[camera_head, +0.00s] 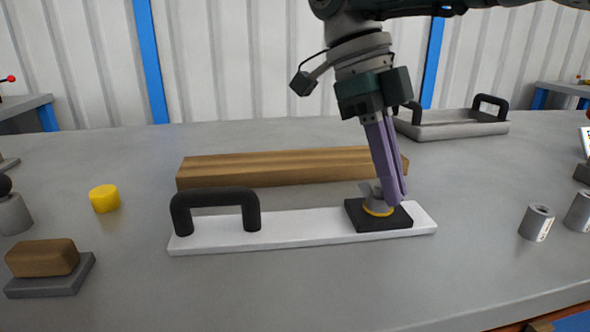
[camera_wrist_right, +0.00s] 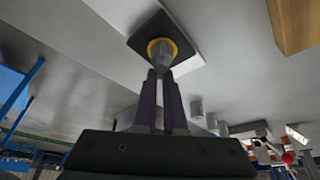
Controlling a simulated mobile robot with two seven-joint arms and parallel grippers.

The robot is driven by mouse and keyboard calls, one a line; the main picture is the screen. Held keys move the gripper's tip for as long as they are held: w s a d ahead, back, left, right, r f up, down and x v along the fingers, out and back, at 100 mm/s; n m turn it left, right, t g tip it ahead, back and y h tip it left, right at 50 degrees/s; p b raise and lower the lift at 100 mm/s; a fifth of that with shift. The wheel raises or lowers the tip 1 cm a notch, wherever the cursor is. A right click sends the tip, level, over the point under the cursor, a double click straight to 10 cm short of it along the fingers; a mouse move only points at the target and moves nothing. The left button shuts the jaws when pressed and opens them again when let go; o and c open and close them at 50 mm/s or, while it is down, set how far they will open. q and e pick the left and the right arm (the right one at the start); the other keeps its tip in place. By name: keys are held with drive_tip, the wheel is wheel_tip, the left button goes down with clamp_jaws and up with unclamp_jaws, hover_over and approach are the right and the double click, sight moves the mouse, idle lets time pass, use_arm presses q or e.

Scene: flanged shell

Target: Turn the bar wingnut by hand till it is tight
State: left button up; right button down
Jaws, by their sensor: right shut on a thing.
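The bar wingnut (camera_head: 376,196) is a small grey piece above a yellow ring on a black square block (camera_head: 362,219). The block sits on the right part of a white plate (camera_head: 290,228) with a black handle (camera_head: 215,197) at its left. My right gripper (camera_head: 393,200) reaches down from above, its purple fingers shut on the wingnut and hiding part of it. In the right wrist view the fingertips (camera_wrist_right: 161,72) meet at the grey wingnut (camera_wrist_right: 160,55) over the yellow ring. My left gripper is not in view.
A wooden beam (camera_head: 290,167) lies just behind the plate. A yellow cylinder (camera_head: 105,198) and a brown block on a grey base (camera_head: 43,258) are at left. Metal cylinders (camera_head: 537,223) stand at right. A grey tray (camera_head: 450,128) is at back right. The front table is clear.

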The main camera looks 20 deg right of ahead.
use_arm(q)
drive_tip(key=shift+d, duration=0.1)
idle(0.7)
use_arm(e)
drive_tip(key=c, duration=1)
unclamp_jaws()
